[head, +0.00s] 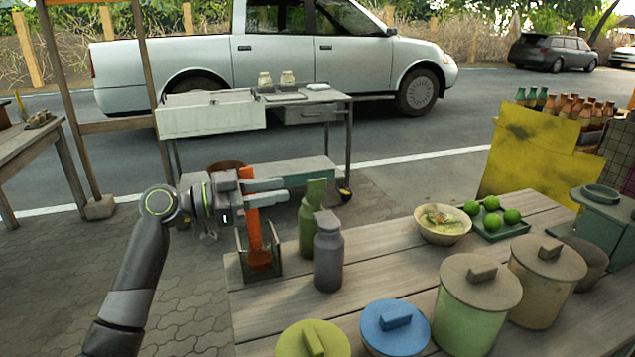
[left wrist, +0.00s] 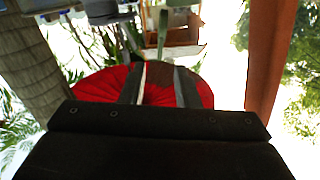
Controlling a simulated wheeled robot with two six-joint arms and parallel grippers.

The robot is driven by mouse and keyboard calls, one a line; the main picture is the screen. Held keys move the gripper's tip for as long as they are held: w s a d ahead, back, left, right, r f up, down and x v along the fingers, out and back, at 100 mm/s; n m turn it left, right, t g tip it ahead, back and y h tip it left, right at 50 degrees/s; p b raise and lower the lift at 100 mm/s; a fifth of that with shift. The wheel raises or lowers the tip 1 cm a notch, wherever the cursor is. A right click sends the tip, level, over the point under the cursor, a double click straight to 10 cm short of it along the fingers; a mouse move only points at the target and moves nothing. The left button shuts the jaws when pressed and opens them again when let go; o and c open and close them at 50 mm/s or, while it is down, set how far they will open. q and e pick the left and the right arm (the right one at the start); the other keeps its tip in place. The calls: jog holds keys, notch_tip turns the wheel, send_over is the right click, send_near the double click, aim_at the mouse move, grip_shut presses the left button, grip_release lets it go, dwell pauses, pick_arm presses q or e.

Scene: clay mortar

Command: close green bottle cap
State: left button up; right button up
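The green bottle (head: 307,232) stands upright near the left edge of the wooden table, with its cap (head: 317,191) sticking up as a raised flap above the neck. My left gripper (head: 288,190) is just left of that cap, its two fingers pointing right with a gap between them. It is open and nothing shows between the fingertips. In the left wrist view the fingers (left wrist: 160,85) also stand apart over a red, round backdrop. I cannot make out the bottle clearly there. My right gripper is not in view.
A grey bottle (head: 328,258) stands close in front of the green one. An orange utensil in a holder (head: 276,262) stands to the left, beneath my gripper. A soup bowl (head: 442,224), a tray of limes (head: 500,231) and lidded pots (head: 472,315) fill the table to the right.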

aim_at(317, 189)
pick_arm(q)
jog(key=x, duration=0.8)
jog(key=shift+w+d, duration=0.25)
jog(key=shift+d, duration=0.3)
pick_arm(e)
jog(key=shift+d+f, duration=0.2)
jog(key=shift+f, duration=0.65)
pick_arm(q)
jog(key=shift+c, duration=0.5)
grip_shut()
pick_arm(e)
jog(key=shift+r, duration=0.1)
